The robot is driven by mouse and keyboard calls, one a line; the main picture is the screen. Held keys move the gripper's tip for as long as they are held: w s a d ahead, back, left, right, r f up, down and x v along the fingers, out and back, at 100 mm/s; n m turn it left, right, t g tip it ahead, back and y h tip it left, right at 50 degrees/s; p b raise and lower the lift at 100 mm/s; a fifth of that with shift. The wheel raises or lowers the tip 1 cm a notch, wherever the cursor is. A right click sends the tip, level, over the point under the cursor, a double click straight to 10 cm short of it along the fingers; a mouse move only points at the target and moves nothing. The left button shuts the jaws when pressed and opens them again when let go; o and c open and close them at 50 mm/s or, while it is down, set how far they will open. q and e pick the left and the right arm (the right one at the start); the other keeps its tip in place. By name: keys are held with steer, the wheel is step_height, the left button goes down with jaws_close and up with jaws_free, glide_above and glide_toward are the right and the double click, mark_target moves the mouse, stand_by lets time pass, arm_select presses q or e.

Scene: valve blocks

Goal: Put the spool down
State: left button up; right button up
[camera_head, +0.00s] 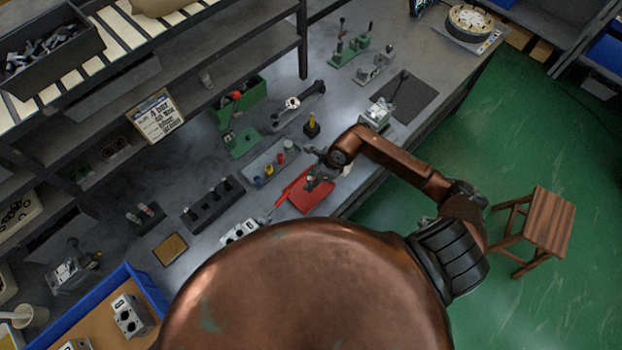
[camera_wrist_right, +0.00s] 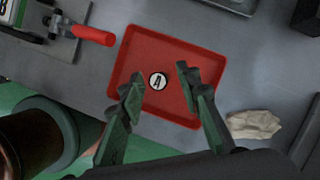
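The spool (camera_wrist_right: 157,80) shows in the right wrist view as a small dark piece with a round white end marked "A". It appears to rest in the red tray (camera_wrist_right: 190,108), near its middle. My right gripper (camera_wrist_right: 159,73) is above the tray, its two fingers spread on either side of the spool with visible gaps. In the head view the red tray (camera_head: 313,200) lies at the bench's front edge, with my right gripper (camera_head: 311,178) over it. The spool is too small there to make out clearly. My left gripper is not in view.
A crumpled cloth (camera_wrist_right: 253,124) lies right of the tray and a red-handled tool (camera_wrist_right: 93,35) upper left. A grey tray of small coloured items (camera_head: 270,166) and a black rack (camera_head: 212,204) stand nearby. A blue-walled bin (camera_head: 143,285) is at lower left.

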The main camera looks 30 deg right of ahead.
steer(key=b+v, duration=0.2)
steer(key=v, duration=1)
steer(key=shift+w+r, duration=0.1)
